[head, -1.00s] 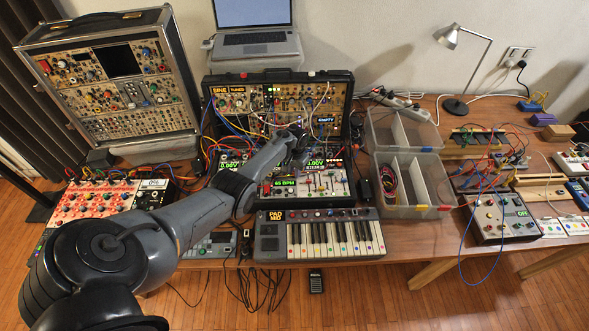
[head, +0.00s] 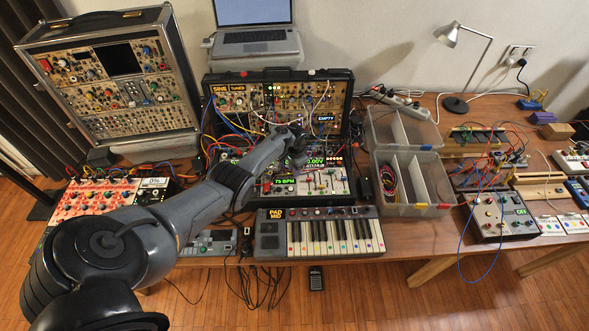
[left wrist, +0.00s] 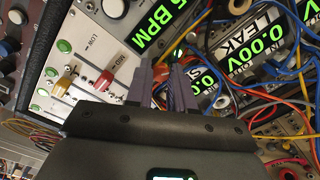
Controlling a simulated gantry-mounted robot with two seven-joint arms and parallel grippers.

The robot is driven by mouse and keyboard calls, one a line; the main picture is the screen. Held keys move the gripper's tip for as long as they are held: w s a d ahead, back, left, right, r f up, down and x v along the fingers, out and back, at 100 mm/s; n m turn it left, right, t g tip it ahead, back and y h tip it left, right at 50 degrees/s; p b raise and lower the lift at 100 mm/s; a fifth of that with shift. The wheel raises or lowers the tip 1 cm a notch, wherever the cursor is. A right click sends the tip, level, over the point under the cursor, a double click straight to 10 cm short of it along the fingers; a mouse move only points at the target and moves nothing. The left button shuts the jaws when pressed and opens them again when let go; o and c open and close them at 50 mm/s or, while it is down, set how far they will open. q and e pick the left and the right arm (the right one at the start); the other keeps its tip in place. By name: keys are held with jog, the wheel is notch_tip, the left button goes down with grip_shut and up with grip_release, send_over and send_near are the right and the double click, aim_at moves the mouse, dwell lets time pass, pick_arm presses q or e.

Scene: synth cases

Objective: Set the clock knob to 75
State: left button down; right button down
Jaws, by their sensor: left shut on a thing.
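The clock display (head: 283,181) is on the lower part of the open synth case and reads 75 BPM in green. In the left wrist view the display (left wrist: 152,20) is partly cut off and shows "5 BPM". My left gripper (head: 297,158) reaches down over the case just behind the display. In the left wrist view its two fingers (left wrist: 166,66) are close together beside the display, shut on the clock knob, which is mostly hidden between the tips. My right gripper is in neither view.
Patch cables (left wrist: 288,68) crowd the right of the gripper. A green 0.00V display (left wrist: 239,47) is nearby. Slider caps in yellow and red (left wrist: 103,82) lie to the left. A keyboard (head: 320,237) stands in front of the case, and a clear divided bin (head: 412,185) to its right.

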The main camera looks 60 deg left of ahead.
pick_arm(q)
jog(key=shift+f, duration=0.1)
jog(key=c, duration=1)
grip_release()
notch_tip(320, 180, up, 11)
jog(key=p, duration=0.5)
jog(key=shift+d, duration=0.15)
jog(key=shift+f, duration=0.1)
